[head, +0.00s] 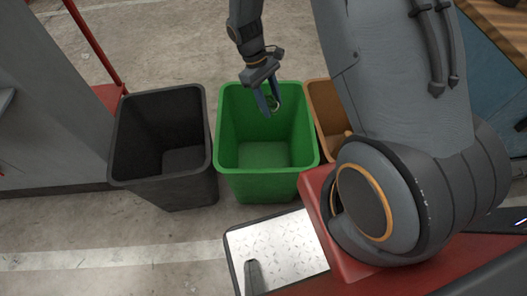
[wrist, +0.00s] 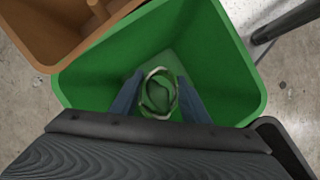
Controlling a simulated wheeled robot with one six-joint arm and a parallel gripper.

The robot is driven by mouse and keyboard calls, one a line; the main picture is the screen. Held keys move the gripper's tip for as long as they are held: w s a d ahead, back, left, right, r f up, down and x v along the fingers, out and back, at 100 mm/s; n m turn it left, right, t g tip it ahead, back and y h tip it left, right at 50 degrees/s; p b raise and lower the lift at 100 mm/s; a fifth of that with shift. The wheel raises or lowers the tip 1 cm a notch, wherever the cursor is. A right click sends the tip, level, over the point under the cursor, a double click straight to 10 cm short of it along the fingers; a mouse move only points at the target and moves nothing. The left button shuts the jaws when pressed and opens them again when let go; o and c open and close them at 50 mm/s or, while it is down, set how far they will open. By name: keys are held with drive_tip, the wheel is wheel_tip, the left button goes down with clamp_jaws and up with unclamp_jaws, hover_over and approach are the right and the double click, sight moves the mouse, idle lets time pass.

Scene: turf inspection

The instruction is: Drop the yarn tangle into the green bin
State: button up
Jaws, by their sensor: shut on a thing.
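The green bin (head: 265,186) stands in the middle of a row of bins, open at the top; its wall also shows in the wrist view (wrist: 225,75). My gripper (head: 270,108) is over the green bin's opening, towards its far side, with the fingers pointing down. In the wrist view, the fingers (wrist: 158,98) are shut on the yarn tangle (wrist: 147,77), a pale and greenish looped ring. The tangle shows only as a small light shape between the fingers (head: 275,103) in the head view. The visible inside of the green bin looks empty.
A black bin (head: 168,190) stands close on the left of the green bin. An orange-brown bin (head: 322,95) stands on its right, partly hidden by my arm. A metal tread plate (head: 285,250) lies in front. Concrete floor (head: 170,50) is clear behind the bins.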

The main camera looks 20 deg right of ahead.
wheel_tip(320, 180, down, 6)
drive_tip(key=b, duration=0.4)
drive_tip(key=shift+r+b, duration=0.1)
drive_tip(key=shift+b, duration=0.3)
drive_tip(key=o, duration=1.1)
drive_tip(key=p+v, duration=0.1)
drive_tip(key=v, duration=0.6)
drive_tip(key=shift+r, duration=0.2)
drive_tip(key=shift+a+r, duration=0.1)
drive_tip(key=shift+r, duration=0.15)
